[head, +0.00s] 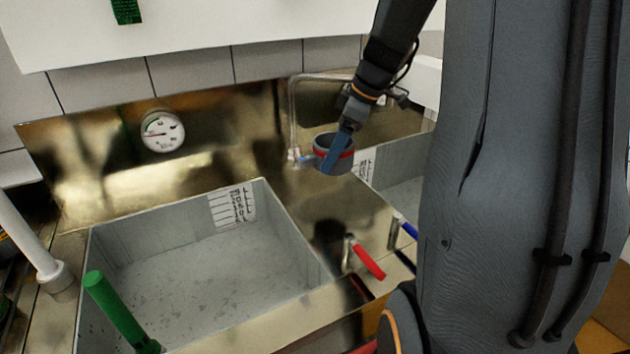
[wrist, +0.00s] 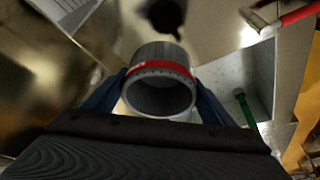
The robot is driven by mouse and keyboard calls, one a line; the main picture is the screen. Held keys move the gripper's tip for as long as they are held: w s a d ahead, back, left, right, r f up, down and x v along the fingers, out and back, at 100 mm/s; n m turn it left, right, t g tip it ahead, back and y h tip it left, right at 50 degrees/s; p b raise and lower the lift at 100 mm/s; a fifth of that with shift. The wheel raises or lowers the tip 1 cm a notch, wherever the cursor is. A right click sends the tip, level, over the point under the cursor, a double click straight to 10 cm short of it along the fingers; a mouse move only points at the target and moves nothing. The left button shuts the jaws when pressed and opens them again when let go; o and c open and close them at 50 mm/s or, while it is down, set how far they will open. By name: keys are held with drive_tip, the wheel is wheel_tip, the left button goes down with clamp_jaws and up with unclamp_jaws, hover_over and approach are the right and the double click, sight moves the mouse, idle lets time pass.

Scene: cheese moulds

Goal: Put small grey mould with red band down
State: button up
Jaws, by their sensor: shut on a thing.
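The small grey mould with a red band (head: 343,163) is held in my gripper (head: 336,150) in the head view, above the metal strip between two sinks. In the wrist view the mould (wrist: 160,92) sits between the two blue fingers of my gripper (wrist: 160,100), which is shut on it. Its open end faces the wrist camera and the red band runs round its wall. A dark round shadow shows on the metal (head: 330,235) below, so the mould appears to be in the air.
A large sink (head: 200,270) with a scale stands at left, another sink (head: 400,192) at right. A red-handled valve (head: 366,260) and blue-handled valve (head: 404,228) stand at the front edge. A tap pipe (head: 292,115) rises behind the mould. A green handle (head: 115,308) is at front left.

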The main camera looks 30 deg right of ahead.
drive_tip(key=shift+w+f, duration=0.25)
drive_tip(key=shift+f+p, duration=1.15)
drive_tip(key=shift+f, duration=3.6)
drive_tip(key=shift+f, duration=0.15)
drive_tip(key=o, duration=1.2)
drive_tip(key=shift+d+r, duration=0.2)
drive_tip(key=shift+r, duration=0.35)
drive_tip(key=b+v, duration=0.3)
drive_tip(key=v, duration=0.8)
drive_tip(key=shift+s, duration=0.25)
